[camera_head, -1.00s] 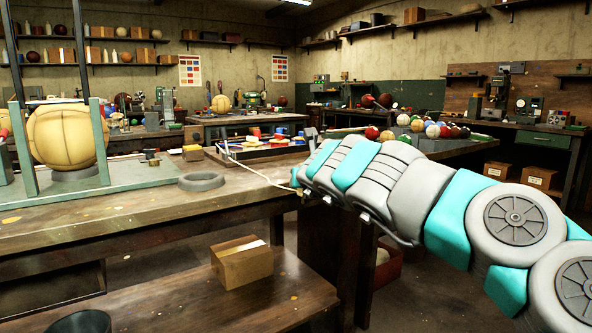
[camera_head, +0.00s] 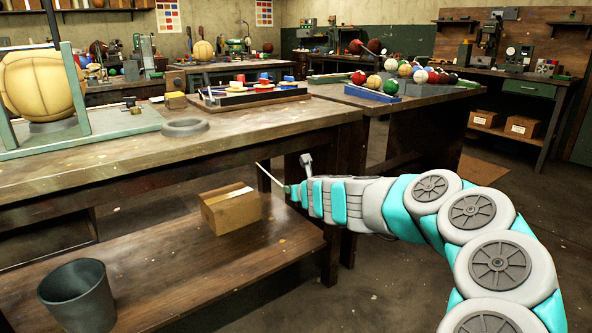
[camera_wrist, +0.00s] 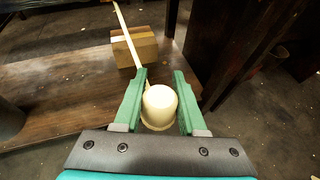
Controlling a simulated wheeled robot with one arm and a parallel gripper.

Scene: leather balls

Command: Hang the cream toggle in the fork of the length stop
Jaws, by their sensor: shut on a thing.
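My gripper (camera_wrist: 160,73) is shut on the cream toggle (camera_wrist: 158,106), a rounded pale piece between its green fingers in the wrist view. A pale cord (camera_wrist: 128,38) runs from the toggle up and away. In the head view my gripper (camera_head: 293,192) is by the bench's right end, below the top edge, and the cord (camera_head: 268,174) slants up-left from it. The toggle is too small to make out there. A small grey upright piece (camera_head: 306,163) shows just above my gripper; it may be the length stop, but its fork cannot be made out.
The wooden bench (camera_head: 150,160) has a lower shelf (camera_head: 165,280) with a cardboard box (camera_head: 230,208) and a dark bucket (camera_head: 78,296). A tray of coloured pieces (camera_head: 255,99) and a grey ring (camera_head: 185,127) lie on top. Open floor is at the right.

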